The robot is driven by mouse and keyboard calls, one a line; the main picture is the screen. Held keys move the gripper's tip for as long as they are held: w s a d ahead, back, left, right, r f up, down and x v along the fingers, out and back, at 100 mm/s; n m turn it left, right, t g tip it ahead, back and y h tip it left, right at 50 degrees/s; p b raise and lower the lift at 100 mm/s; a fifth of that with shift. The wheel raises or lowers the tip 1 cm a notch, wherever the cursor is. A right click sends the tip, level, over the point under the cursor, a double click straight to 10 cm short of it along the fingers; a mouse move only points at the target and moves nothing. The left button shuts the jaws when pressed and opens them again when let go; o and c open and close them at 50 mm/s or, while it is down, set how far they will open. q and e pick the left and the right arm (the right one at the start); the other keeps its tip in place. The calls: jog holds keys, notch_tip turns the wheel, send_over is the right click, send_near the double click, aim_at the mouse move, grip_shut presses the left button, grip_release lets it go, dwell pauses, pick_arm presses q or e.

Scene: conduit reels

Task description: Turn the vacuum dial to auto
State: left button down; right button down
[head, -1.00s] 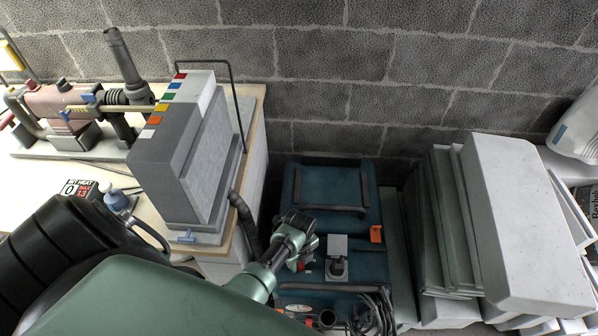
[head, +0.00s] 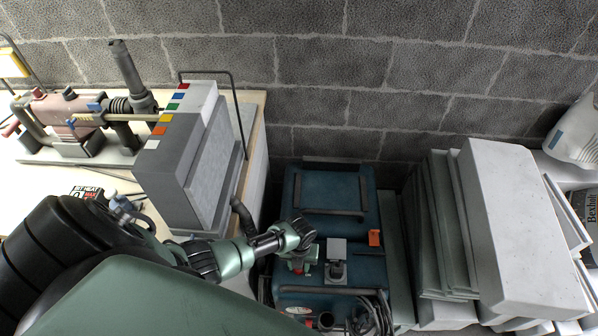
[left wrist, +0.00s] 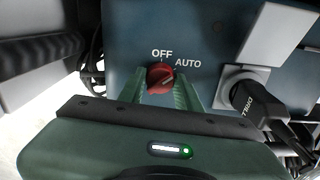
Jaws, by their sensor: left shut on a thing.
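The vacuum (head: 325,185) is a blue box standing on the floor between the bench and the pale slabs. Its red dial (left wrist: 160,77) shows in the left wrist view below the printed OFF and beside AUTO. A mark on the dial slants toward the upper right, toward AUTO, but its exact setting is hard to read. My left gripper (left wrist: 164,90) has its green fingers on either side of the dial and is shut on it. In the head view my left gripper (head: 304,258) reaches the vacuum from the left and largely hides the dial. My right gripper is not in view.
Dark cables (head: 370,315) lie coiled at the vacuum's front right. A bench (head: 257,150) with a grey block stands left. Pale slabs (head: 520,230) lean close on the right.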

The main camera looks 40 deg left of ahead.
pick_arm(q)
jog(key=shift+a+m, duration=0.1)
jog(key=shift+m, duration=0.8)
jog(key=c, duration=1)
grip_release()
notch_tip(320, 180, up, 8)
jog(key=shift+f+p, duration=0.15)
jog(key=shift+p, duration=0.35)
jog(key=shift+s, duration=0.15)
